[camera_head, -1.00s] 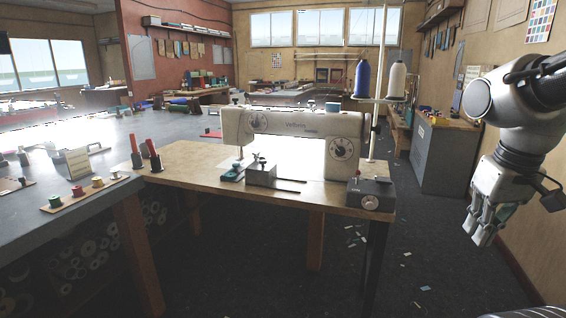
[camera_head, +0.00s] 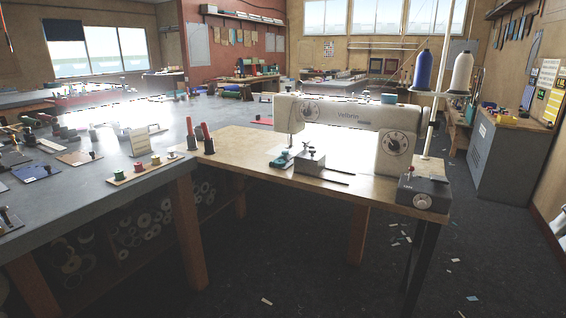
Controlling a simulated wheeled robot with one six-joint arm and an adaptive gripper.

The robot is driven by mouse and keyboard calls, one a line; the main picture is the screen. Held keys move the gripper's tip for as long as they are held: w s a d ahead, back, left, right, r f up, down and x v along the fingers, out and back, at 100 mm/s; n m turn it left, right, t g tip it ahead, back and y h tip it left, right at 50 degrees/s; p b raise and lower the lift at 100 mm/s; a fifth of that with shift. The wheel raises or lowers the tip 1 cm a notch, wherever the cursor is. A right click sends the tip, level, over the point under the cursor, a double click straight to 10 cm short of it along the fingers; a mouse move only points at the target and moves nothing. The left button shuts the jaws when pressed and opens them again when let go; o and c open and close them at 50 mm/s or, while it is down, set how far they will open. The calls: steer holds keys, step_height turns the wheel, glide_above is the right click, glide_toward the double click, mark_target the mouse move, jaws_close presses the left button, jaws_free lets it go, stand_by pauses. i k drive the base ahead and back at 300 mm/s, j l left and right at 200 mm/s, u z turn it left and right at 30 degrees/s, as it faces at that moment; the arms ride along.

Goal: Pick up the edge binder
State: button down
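A sewing machine (camera_head: 345,115) stands on a wooden-topped table (camera_head: 240,146). In front of it lies a small grey metal block with a thin dark bar (camera_head: 310,161), which may be the edge binder; I cannot tell for sure. A small teal item (camera_head: 281,161) lies just left of it. My gripper (camera_head: 559,222) shows only as a pale sliver at the right edge, well away from the table. Its fingers are cut off, so its opening cannot be told.
A grey workbench (camera_head: 85,195) on the left holds thread spools on a board (camera_head: 140,171) and several small tools. Two red-topped tools (camera_head: 207,138) stand at the table's left end. A dark control box (camera_head: 422,194) sits at its right corner. Open floor with scraps lies right.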

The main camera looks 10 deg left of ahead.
mark_target(281, 162)
steer(key=i, duration=0.4)
steer(key=i+j+z, duration=0.15)
steer(key=i+j, duration=0.8)
steer(key=j, duration=0.15)
steer(key=i+j, duration=0.1)
steer(key=j, duration=0.25)
steer(key=i+j, duration=0.15)
steer(key=j, duration=0.15)
steer(key=i+j+z, duration=0.1)
steer(key=j, duration=0.2)
